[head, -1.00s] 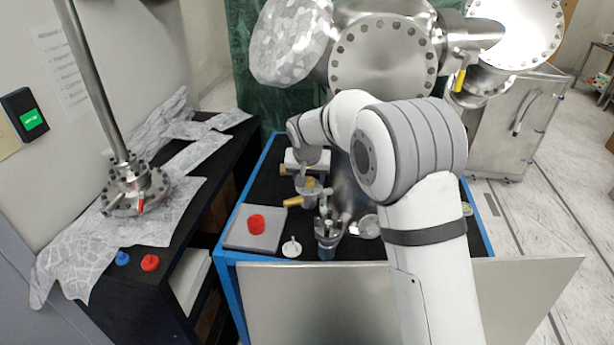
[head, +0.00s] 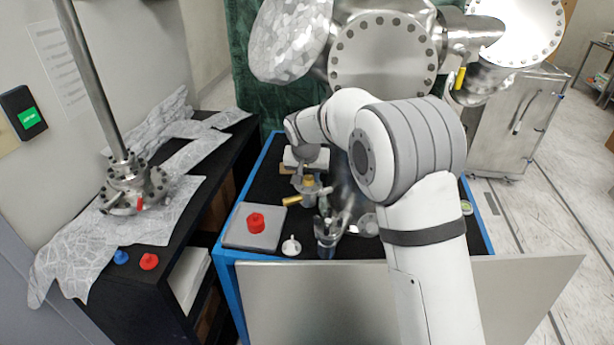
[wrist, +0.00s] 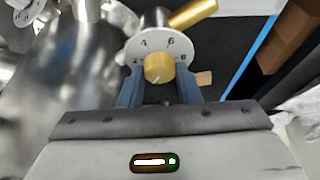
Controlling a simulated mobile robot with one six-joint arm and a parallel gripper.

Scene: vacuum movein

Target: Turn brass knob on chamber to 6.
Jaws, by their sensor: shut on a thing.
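The brass knob (wrist: 160,67) sits at the centre of a pale round dial marked 2, 4, 6 and 8 in the wrist view. A thin light line on the knob's face points toward its lower left, away from the 6 at the upper right. My gripper (wrist: 160,82) has its two blue-grey fingers on either side of the knob and is shut on it. In the head view, the brass knob (head: 308,181) shows below my wrist on the metal chamber hardware. My fingers are too small there to make out clearly.
A brass cylinder (head: 291,201) sticks out beside the knob; it also shows in the wrist view (wrist: 193,12). A grey plate (head: 238,238) with a red knob (head: 256,223) lies to the left. A metal fitting (head: 326,240) stands in front. A steel panel (head: 300,300) borders the front.

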